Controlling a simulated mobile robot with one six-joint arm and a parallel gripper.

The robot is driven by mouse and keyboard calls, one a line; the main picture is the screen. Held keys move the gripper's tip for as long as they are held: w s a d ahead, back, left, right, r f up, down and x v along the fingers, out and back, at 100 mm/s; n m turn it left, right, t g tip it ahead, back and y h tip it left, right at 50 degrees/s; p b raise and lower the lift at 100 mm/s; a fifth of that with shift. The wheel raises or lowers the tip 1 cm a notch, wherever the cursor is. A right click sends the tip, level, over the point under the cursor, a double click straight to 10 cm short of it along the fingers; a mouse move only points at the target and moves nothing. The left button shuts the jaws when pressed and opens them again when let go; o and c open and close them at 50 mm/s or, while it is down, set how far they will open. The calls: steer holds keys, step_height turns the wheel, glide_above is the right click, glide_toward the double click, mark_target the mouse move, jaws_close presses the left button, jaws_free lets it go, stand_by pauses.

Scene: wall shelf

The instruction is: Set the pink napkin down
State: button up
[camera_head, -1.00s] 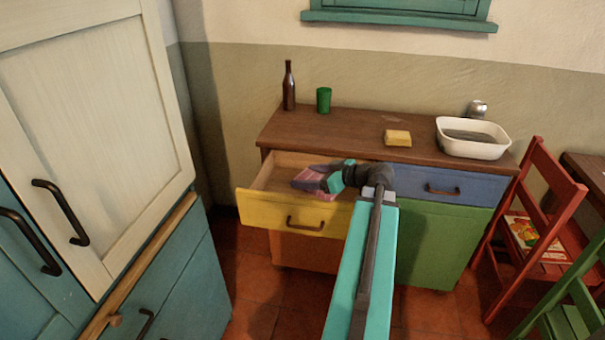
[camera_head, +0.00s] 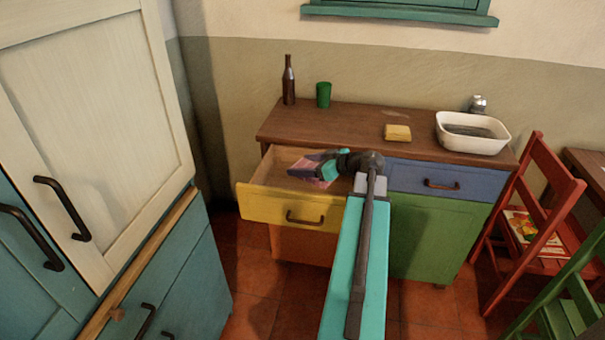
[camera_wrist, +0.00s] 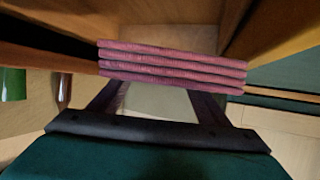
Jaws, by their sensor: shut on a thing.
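The pink napkin (camera_wrist: 172,66) is a folded stack of several layers. In the wrist view it lies across the tips of my gripper (camera_wrist: 165,90), which is shut on it. In the head view the napkin (camera_head: 325,172) is partly hidden by my gripper (camera_head: 318,168). They are at the open yellow drawer (camera_head: 262,206), within its opening. The wrist view shows the drawer's wooden walls around the napkin. I cannot tell whether the napkin touches the drawer floor.
On the brown counter (camera_head: 350,127) stand a dark bottle (camera_head: 289,85), a green cup (camera_head: 323,95), a yellow sponge-like block (camera_head: 397,133) and a white basin (camera_head: 472,145). The blue drawer (camera_head: 420,181) is closed. A red chair (camera_head: 540,200) stands at right, tall cabinets (camera_head: 90,110) at left.

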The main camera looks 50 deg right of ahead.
steer(key=shift+f, duration=1.45)
steer(key=shift+f+b, duration=0.65)
steer(key=shift+b, duration=0.1)
steer(key=o, duration=1)
steer(key=shift+o, duration=0.2)
steer(key=shift+r, duration=0.2)
